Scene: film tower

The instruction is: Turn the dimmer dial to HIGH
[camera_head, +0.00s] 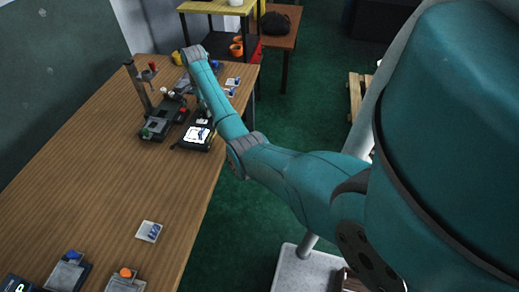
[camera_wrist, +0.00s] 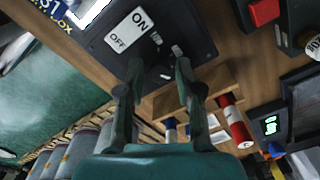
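The fingers reach over the edge of a dark box (camera_wrist: 95,42) that carries a white ON/OFF label (camera_wrist: 127,29). Small pale parts (camera_wrist: 177,50) show on the box near the fingertips; I cannot tell whether one is the dimmer dial. No HIGH mark is readable. The box's bright panel (camera_wrist: 88,9) shows at the top, and a lit panel (camera_head: 198,134) shows on the table in the head view. Contact is not visible.
The wooden table (camera_head: 95,160) holds dark equipment (camera_head: 155,130) beside the lit panel. Devices with a blue knob (camera_head: 73,255) and an orange knob (camera_head: 126,272) stand at the near end. A red cylinder (camera_wrist: 236,124) lies right of the fingers. The table's middle is mostly clear.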

